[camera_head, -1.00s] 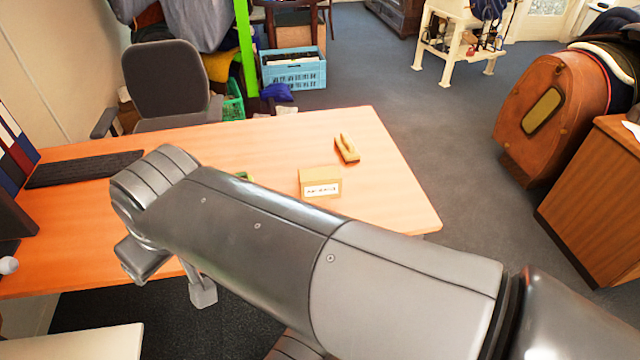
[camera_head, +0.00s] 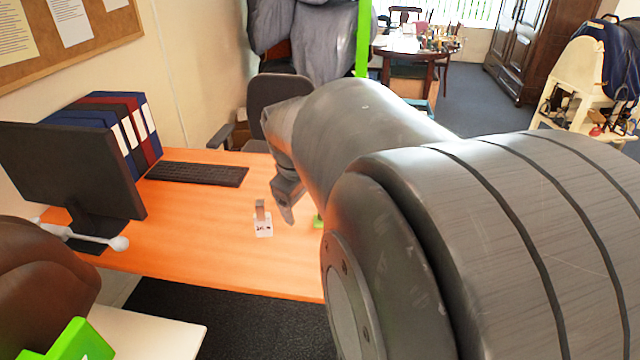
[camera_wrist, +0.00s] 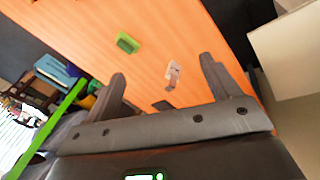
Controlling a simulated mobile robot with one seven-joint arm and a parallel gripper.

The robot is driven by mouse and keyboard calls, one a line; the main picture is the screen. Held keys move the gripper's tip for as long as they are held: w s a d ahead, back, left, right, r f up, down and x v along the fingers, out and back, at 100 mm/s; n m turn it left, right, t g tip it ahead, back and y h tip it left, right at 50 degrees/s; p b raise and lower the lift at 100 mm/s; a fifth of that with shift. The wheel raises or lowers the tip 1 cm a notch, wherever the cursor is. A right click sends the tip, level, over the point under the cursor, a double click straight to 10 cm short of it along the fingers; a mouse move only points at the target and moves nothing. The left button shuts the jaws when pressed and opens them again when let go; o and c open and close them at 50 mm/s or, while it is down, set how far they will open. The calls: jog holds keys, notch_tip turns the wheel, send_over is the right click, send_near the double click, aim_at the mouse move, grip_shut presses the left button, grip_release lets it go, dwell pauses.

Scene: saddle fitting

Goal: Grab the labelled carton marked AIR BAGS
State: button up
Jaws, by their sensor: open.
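No box with a readable AIR BAGS label shows now. The cardboard carton with a white label that stood on the desk a second ago is out of sight in the head view, where my arm covers that part. My gripper (camera_wrist: 162,67) is open and empty over the orange desk, its two fingers apart in the wrist view; part of it shows in the head view (camera_head: 287,200). A small brownish thing with a white label (camera_wrist: 172,73) appears between the fingers in the wrist view, below them on the desk. It also shows in the head view (camera_head: 263,226), its print unreadable.
A green block (camera_wrist: 127,43) lies on the desk; a small brown patch (camera_wrist: 162,105), unclear, shows near my gripper. The monitor (camera_head: 75,175), keyboard (camera_head: 197,174) and binders (camera_head: 125,130) fill the desk's left. An office chair (camera_head: 275,105) stands behind.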

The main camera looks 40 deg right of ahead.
jog(key=d+f+n+g, duration=0.1)
jog(key=d+f+g, duration=0.1)
jog(key=d+f, duration=0.4)
jog(key=s+d+f+n+g, duration=0.1)
jog(key=d+f, duration=0.5)
jog(key=d, duration=0.9)
jog(key=s+d+f+n+g, duration=0.1)
jog(key=d+f+n+g, duration=0.1)
jog(key=d+f, duration=0.5)
jog(key=shift+s+d+n+g, duration=0.15)
jog(key=shift+d+n, duration=0.1)
jog(key=shift+d, duration=0.65)
jog(key=shift+s+d+n+g, duration=0.15)
jog(key=shift+d+n, duration=0.1)
jog(key=shift+d, duration=0.65)
jog(key=x, duration=0.5)
jog(key=shift+s+d+f, duration=0.1)
jog(key=shift+d, duration=0.2)
jog(key=shift+x, duration=2.95)
jog(key=shift+f, duration=0.25)
jog(key=c, duration=1.2)
